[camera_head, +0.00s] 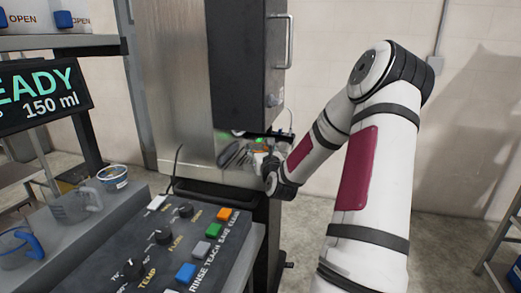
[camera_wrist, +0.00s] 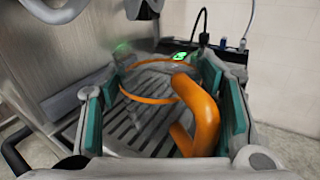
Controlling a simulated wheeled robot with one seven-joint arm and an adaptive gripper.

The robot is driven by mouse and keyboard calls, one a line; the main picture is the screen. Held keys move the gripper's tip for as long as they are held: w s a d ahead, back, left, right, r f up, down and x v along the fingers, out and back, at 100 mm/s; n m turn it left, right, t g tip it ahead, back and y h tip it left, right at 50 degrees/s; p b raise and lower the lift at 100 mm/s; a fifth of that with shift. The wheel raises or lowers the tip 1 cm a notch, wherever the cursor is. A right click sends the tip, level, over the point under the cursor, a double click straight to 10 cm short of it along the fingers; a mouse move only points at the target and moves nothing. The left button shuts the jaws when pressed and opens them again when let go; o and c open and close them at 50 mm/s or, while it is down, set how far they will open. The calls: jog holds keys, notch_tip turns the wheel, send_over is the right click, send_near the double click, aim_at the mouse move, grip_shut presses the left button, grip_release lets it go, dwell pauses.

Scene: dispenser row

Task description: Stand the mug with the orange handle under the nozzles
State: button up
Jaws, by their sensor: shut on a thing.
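The clear mug with the orange handle (camera_wrist: 203,110) is between the fingers of my gripper (camera_wrist: 163,82) in the wrist view. It has orange bands, and its handle faces the camera. My gripper is shut on it, with teal pads on both sides. A slatted metal drip tray (camera_wrist: 120,137) shows through and around the mug. I cannot tell whether the mug's base touches the tray. A dark nozzle-like part (camera_wrist: 146,10) is at the top of the wrist view. In the head view my gripper is at the dispenser (camera_head: 180,80), small and partly hidden by my arm.
A control panel (camera_head: 165,240) with knobs and coloured buttons is in front. A lit sign (camera_head: 42,95) reads 150 ml. Cables (camera_wrist: 215,42) run behind the tray.

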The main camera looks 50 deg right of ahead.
jog(key=shift+f, duration=0.55)
dwell(0.4)
jog(key=o, duration=1.2)
jog(key=shift+o, duration=0.2)
jog(key=v, duration=1.2)
